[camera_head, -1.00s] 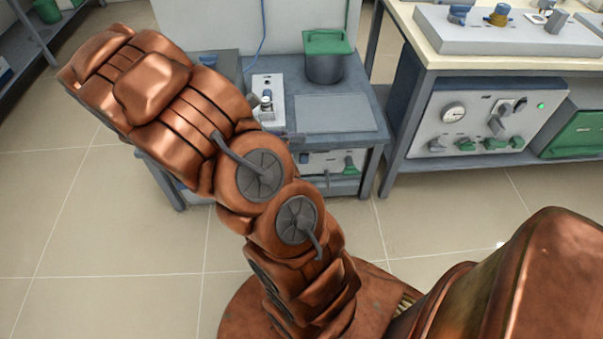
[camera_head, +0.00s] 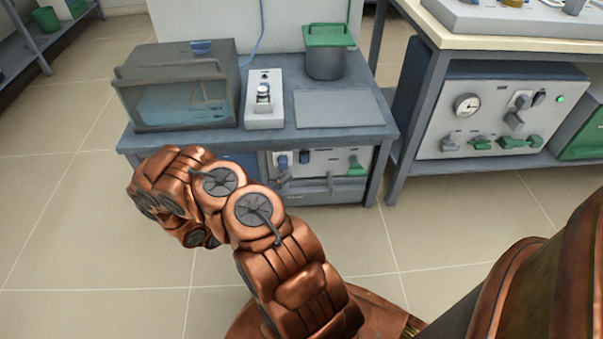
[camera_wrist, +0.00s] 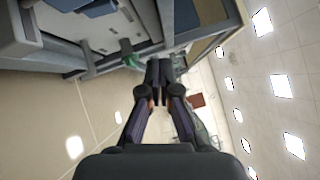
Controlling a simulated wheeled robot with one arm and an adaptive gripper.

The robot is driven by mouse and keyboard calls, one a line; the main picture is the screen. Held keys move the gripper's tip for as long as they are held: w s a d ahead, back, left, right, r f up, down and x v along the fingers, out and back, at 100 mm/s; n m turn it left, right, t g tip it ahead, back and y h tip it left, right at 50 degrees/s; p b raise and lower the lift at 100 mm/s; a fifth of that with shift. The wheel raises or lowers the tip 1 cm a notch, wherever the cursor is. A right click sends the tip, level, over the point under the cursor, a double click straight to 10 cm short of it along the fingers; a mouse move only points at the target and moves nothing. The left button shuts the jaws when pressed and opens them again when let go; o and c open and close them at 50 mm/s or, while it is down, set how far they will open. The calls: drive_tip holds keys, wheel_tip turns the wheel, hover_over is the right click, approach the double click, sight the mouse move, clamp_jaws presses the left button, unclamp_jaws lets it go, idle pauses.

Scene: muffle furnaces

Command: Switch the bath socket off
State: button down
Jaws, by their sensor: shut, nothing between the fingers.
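A water bath (camera_head: 180,95) with a clear front stands on the left of the grey table. Beside it is a white box (camera_head: 264,112) with a socket face and a small plugged or knobbed fitting on top; I take it as the bath socket, but its switch position is too small to tell. A lower panel (camera_head: 318,162) under the tabletop carries blue, grey and green handles. In the head view my arm hides the gripper.
A lidded green-topped pot (camera_head: 325,55) and a flat grey plate (camera_head: 338,108) share the tabletop (camera_head: 300,135). A control unit (camera_head: 490,115) with a gauge sits on the right bench's lower shelf. Floor in front is clear.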

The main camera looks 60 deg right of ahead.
wheel_tip(320, 180, down, 7)
drive_tip(key=n+t+b, duration=0.1)
drive_tip(key=n, duration=0.2)
drive_tip(key=shift+w+a+t, duration=0.25)
drive_tip(key=shift+w+t, duration=0.05)
drive_tip(key=shift+w, duration=0.05)
drive_tip(key=shift+d, duration=0.15)
drive_tip(key=b, duration=0.4)
approach(305, 159)
drive_tip(key=s+d, duration=0.3)
drive_tip(key=s, duration=0.1)
drive_tip(key=shift+w+d+r+b, duration=0.25)
drive_tip(key=shift+w+d, duration=0.1)
drive_tip(key=shift+d, duration=0.3)
drive_tip(key=shift+w+d+r+b, duration=0.15)
drive_tip(key=shift+w+d+b, duration=0.15)
drive_tip(key=shift+d, duration=0.3)
drive_tip(key=shift+w+d+r+b, duration=0.2)
drive_tip(key=shift+w+d, duration=0.25)
drive_tip(key=shift+d, duration=0.2)
